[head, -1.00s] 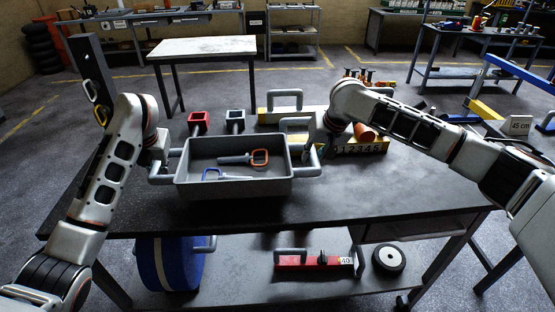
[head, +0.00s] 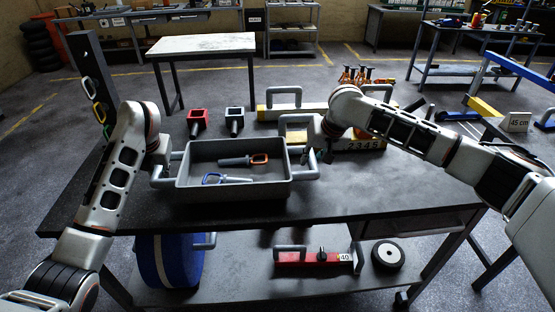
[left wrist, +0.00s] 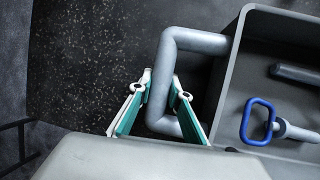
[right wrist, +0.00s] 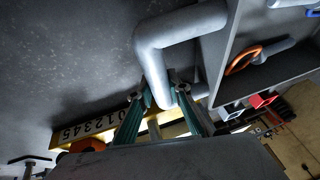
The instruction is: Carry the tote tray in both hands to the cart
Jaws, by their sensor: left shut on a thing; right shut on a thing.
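The grey tote tray (head: 235,188) is over the near dark bench, roughly level; I cannot tell whether it touches the top. A blue-handled tool (head: 226,179) and an orange-handled tool (head: 245,160) lie in it. My left gripper (head: 158,168) is shut on the left handle, which shows between its green fingers (left wrist: 160,92) in the left wrist view. My right gripper (head: 309,157) is shut on the right handle, also between its fingers (right wrist: 166,92) in the right wrist view. A white-topped table (head: 200,45) stands behind; I cannot tell whether it is the cart.
The bench top (head: 390,195) is clear at front right. A dark upright post (head: 93,80) with coloured rings stands left. Floor shows between bench and white-topped table.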

